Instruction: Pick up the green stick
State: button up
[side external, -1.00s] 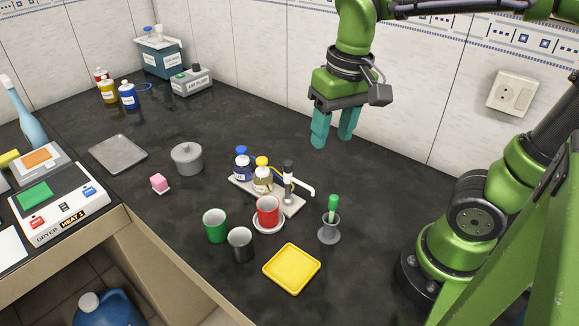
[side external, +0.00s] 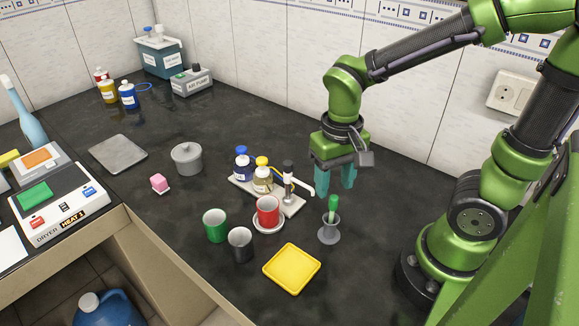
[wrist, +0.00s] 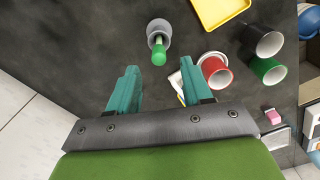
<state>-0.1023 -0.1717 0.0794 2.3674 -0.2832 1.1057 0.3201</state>
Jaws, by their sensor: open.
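The green stick (side external: 332,208) stands upright in a small grey holder (side external: 329,234) on the dark bench, right of the bottle stand. In the wrist view the stick (wrist: 159,52) shows end-on in its grey holder (wrist: 158,27), ahead of the fingers and between their lines. My gripper (side external: 335,184) has two teal fingers, spread apart and empty. In the side view it hangs above and behind the stick. In the wrist view my gripper (wrist: 160,85) points toward the stick without touching it.
A stand (side external: 291,207) with two bottles and a spout is close left of the gripper. A red cup (side external: 268,210), green cup (side external: 215,226), dark cup (side external: 240,244) and yellow tray (side external: 292,268) are nearby. The bench behind and right of the holder is clear.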

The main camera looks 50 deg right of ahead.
aim_at(334, 196)
notch_tip(334, 196, down, 5)
jog(key=shift+s+r, duration=0.1)
jog(key=shift+s, duration=0.05)
grip_shut()
